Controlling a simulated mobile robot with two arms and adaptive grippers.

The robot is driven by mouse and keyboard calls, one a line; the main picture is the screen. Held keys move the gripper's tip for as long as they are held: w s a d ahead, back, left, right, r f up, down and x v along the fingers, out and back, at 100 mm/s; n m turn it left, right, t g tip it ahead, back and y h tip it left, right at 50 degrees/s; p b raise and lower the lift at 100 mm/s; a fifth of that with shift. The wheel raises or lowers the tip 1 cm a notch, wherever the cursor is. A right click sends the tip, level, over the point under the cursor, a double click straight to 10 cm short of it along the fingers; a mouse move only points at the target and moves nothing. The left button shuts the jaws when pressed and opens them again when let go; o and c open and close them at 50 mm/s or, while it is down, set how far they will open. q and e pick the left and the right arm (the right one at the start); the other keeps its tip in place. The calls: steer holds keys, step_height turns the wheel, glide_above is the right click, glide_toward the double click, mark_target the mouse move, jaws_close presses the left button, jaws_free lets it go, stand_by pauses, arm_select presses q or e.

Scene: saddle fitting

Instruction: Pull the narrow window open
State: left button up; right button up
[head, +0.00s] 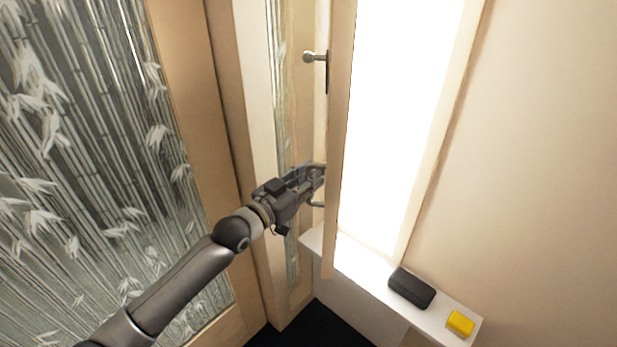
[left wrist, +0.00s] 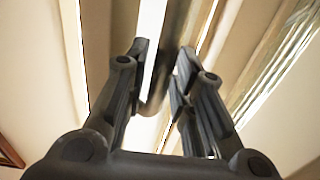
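The narrow window's sash shows in the head view as a tall pale wood edge (head: 342,120), standing out from the wall beside a bright white opening (head: 395,110). A metal handle (head: 312,57) with a round knob sits high on its left side. My left gripper (head: 320,185) is lower down at the sash's left side, with its fingers apart. In the left wrist view, the spread fingers of my left gripper (left wrist: 164,52) have a dark grey bar (left wrist: 158,92) between them; I cannot tell whether they touch it. My right gripper is not in view.
Below the opening, a white sill (head: 363,268) bears a dark box (head: 411,288) and a yellow block (head: 460,323). A bamboo-patterned glass panel (head: 95,130) in a wood frame fills the left. A bare beige wall (head: 540,150) is at right.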

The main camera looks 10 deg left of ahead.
arm_select(q)
steer(key=shift+o, duration=0.4)
steer(key=shift+f, duration=0.1)
steer(key=shift+s+a, duration=0.1)
steer(key=shift+s, duration=0.05)
steer(key=v, duration=1.1)
steer(key=shift+s+a, duration=0.2)
steer(key=shift+s, duration=0.05)
